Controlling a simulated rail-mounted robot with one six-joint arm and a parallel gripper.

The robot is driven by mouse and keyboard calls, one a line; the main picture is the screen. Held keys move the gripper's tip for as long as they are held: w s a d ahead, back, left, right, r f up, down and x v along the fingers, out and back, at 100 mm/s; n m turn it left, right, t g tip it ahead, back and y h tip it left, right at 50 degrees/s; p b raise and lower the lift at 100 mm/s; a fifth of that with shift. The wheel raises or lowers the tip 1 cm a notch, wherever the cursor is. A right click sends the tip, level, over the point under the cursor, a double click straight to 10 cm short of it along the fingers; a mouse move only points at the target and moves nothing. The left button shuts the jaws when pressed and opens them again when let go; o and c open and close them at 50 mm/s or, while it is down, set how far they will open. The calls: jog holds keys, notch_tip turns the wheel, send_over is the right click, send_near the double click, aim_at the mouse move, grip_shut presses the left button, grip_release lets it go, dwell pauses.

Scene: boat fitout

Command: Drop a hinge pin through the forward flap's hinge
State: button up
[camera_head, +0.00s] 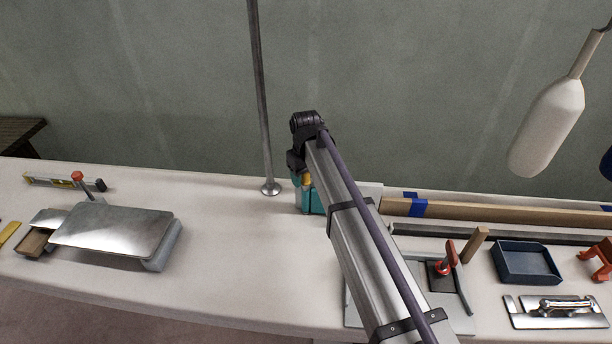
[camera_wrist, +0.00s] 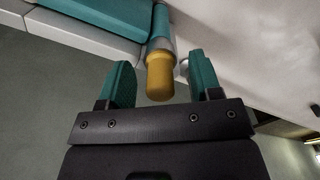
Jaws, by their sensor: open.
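My gripper (camera_wrist: 162,78) is open in the wrist view, with one teal-padded finger on each side of a yellow-ended cylinder (camera_wrist: 160,78). Clear gaps show on both sides of it. The cylinder has a grey collar and a teal part beyond, beside a teal block (camera_wrist: 90,22) on a pale base. It looks like a hinge pin, but I cannot tell whether it sits in a hinge. In the head view a small yellow piece (camera_head: 307,180) and teal parts (camera_head: 312,202) show at my arm's far end, mostly hidden by the arm. I cannot identify the forward flap for certain.
A metal post (camera_head: 262,95) rises from the bench left of my arm. A metal plate on a grey box (camera_head: 115,230) lies further left. A white fender (camera_head: 547,125) hangs right.

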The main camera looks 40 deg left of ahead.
notch_tip(320, 180, up, 11)
jog(key=p, duration=1.1)
jog(key=shift+f, duration=0.15)
jog(key=shift+s+d+m, duration=0.2)
jog(key=shift+m, duration=0.1)
jog(key=s+d+m, duration=0.2)
jog(key=d+m, duration=0.2)
jog(key=d, duration=1.5)
jog(key=s+d+m, duration=0.2)
jog(key=d+m, duration=0.2)
jog(key=d, duration=1.6)
jog(key=s+d+m, duration=0.2)
jog(key=d+m, duration=0.3)
jog(key=d, duration=1.5)
jog(key=shift+s+d, duration=0.25)
jog(key=shift+c, duration=0.5)
